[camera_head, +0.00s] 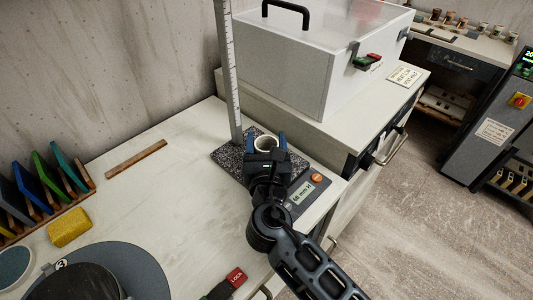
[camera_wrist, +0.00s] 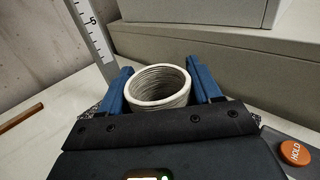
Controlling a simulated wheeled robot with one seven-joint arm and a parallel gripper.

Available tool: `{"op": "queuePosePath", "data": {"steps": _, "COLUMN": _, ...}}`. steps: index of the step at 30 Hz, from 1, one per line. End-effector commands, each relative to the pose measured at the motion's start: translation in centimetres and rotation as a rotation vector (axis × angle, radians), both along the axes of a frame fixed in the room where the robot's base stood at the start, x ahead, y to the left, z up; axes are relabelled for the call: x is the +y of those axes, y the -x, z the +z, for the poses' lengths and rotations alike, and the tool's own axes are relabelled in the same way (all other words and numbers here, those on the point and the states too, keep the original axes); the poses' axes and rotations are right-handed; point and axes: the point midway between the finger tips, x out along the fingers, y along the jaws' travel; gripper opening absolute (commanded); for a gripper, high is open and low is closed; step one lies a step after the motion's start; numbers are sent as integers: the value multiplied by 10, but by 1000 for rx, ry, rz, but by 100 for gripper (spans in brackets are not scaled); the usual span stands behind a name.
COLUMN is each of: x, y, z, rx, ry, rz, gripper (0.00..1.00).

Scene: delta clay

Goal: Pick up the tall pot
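The tall pot (camera_head: 265,143) is a pale, round, hollow vessel with ridged inner walls. It is upright on or just above a dark speckled plate (camera_head: 228,156) beside a tall ruler. My gripper (camera_head: 267,141) has its blue fingers on either side of the pot. The wrist view shows the pot's open rim (camera_wrist: 128,96) between the two fingers (camera_wrist: 160,80), very close to both. I cannot tell whether the fingers press on it. The pot's lower part is hidden behind my gripper.
The upright ruler (camera_head: 229,75) stands just left of the pot. A large white lidded box (camera_head: 315,80) is close behind and right. The gauge's display and orange button (camera_head: 317,178) lie in front right. A yellow sponge (camera_head: 69,227) and coloured slabs are at left; mid-table is clear.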

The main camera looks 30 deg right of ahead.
Motion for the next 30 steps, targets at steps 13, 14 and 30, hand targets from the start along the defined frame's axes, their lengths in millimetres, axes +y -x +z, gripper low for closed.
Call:
{"op": "queuePosePath", "data": {"steps": 13, "x": 0, "y": 0, "z": 0, "rx": 0, "ry": 0, "rz": 0, "gripper": 23}}
{"op": "queuePosePath", "data": {"steps": 14, "x": 0, "y": 0, "z": 0, "rx": 0, "ry": 0, "rz": 0, "gripper": 23}}
{"op": "queuePosePath", "data": {"steps": 30, "x": -8, "y": 5, "z": 48, "rx": -2, "ry": -1, "rz": -3, "gripper": 23}}
